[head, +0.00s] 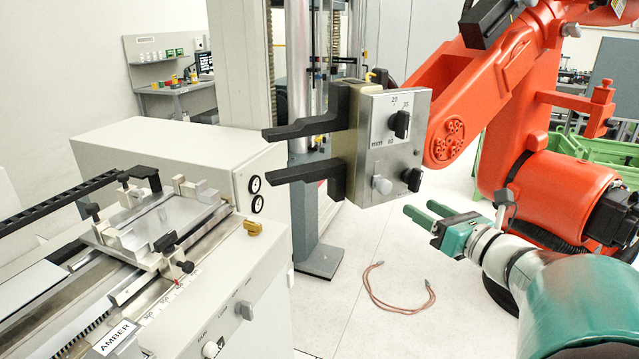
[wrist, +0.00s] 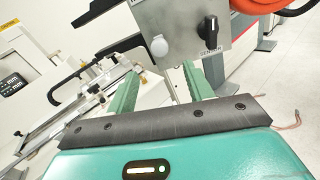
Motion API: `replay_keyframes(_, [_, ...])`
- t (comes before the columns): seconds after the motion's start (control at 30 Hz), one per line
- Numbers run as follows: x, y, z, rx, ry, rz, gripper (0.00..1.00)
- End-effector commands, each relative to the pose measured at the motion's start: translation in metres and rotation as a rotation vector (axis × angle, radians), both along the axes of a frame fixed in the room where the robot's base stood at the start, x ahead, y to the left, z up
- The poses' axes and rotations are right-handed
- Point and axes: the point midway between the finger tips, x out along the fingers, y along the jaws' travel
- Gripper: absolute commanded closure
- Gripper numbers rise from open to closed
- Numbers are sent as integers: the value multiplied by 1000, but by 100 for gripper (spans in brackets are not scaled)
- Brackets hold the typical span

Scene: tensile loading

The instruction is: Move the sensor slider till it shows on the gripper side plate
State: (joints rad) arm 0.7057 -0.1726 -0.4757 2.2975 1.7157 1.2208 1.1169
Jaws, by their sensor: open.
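The gripper side plate (head: 395,145) is a grey metal plate on the black two-jaw gripper (head: 308,150) of the orange robot. My gripper (head: 422,209) is teal with green fingers, open and empty, below and right of the plate. Its fingers (wrist: 160,72) point towards the plate's lower edge, apparently apart from it.
The orange robot arm (head: 500,80) stands at the right. A bench with a metal slide carriage (head: 155,220) and an AMBER label (head: 115,338) is at left. A tall testing frame (head: 298,60) stands behind. A reddish cable (head: 400,308) lies on open floor.

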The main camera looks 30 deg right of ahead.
Motion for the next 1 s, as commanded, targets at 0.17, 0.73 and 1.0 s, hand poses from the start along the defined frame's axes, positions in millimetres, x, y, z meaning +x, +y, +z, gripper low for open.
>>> replay_keyframes(0.17, [37,2,-1,0,2,4,48])
replay_keyframes(0.73, [105,4,0,-2,2,2,48])
replay_keyframes(1.0, [105,4,0,-2,2,2,66])
